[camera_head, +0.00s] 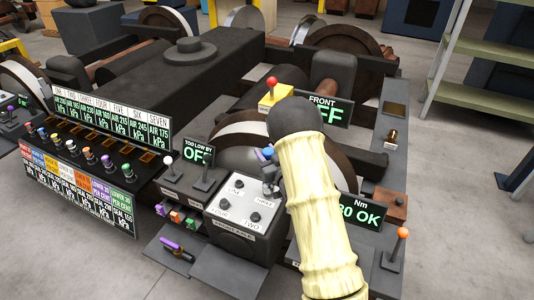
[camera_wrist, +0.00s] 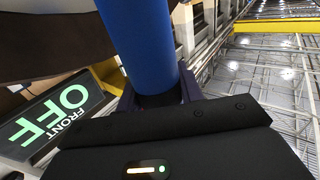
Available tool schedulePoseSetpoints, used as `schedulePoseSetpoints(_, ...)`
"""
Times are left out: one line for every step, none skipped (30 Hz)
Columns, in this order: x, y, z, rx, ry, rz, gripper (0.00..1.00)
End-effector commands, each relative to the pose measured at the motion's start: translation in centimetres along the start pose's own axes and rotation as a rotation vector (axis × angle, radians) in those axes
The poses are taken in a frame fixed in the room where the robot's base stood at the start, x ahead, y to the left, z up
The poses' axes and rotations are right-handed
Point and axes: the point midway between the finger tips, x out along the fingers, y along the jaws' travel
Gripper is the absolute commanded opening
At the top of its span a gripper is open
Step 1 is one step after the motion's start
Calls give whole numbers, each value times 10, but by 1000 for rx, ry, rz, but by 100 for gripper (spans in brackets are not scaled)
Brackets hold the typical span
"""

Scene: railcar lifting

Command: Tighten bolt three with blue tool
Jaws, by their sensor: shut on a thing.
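The blue tool (camera_head: 267,153) is held in my gripper (camera_head: 271,173), low at the white bolt plate (camera_head: 240,206). Its thick blue shaft (camera_wrist: 140,42) fills the upper middle of the wrist view. The plate is on a dark box marked for the front axle and carries several dark bolts with number labels. The label that seems to read three is just below my gripper. The bolt there is hidden by the gripper and tool, so contact cannot be told. A display marked Nm (camera_head: 362,212) shows green digits ending in "0 OK", partly covered by my arm.
A purple-handled tool (camera_head: 177,247) lies at the lower left. Small coloured blocks (camera_head: 175,215) sit left of the plate. An orange-topped lever (camera_head: 402,234) stands at right. The FRONT display (camera_head: 330,109) and the too-low display (camera_head: 197,153) read OFF. Wheels and the dark frame surround the arm.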

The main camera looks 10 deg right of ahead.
Motion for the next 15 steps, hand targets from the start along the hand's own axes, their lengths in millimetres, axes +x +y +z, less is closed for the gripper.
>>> schedulePoseSetpoints(0, 0, -1, -1, 3, 0, 9)
schedulePoseSetpoints(0, 0, -1, -1, 3, 0, 9)
schedulePoseSetpoints(0, 0, -1, -1, 3, 0, 9)
schedulePoseSetpoints(0, 1, -1, -1, 3, 1, 9)
schedulePoseSetpoints(0, 1, -1, -1, 3, 1, 9)
schedulePoseSetpoints(0, 1, -1, -1, 3, 1, 9)
schedulePoseSetpoints(0, 1, -1, -1, 3, 1, 9)
schedulePoseSetpoints(0, 1, 0, -1, 3, 1, 9)
schedulePoseSetpoints(0, 2, 0, -1, 3, 2, 9)
schedulePoseSetpoints(0, 2, 0, -1, 3, 2, 9)
schedulePoseSetpoints(0, 2, 1, -1, 3, 3, 9)
schedulePoseSetpoints(0, 2, 2, -1, 3, 2, 9)
schedulePoseSetpoints(0, 2, 2, 0, 3, 2, 9)
schedulePoseSetpoints(0, 2, 2, 0, 3, 2, 9)
schedulePoseSetpoints(0, 2, 2, -1, 3, 2, 9)
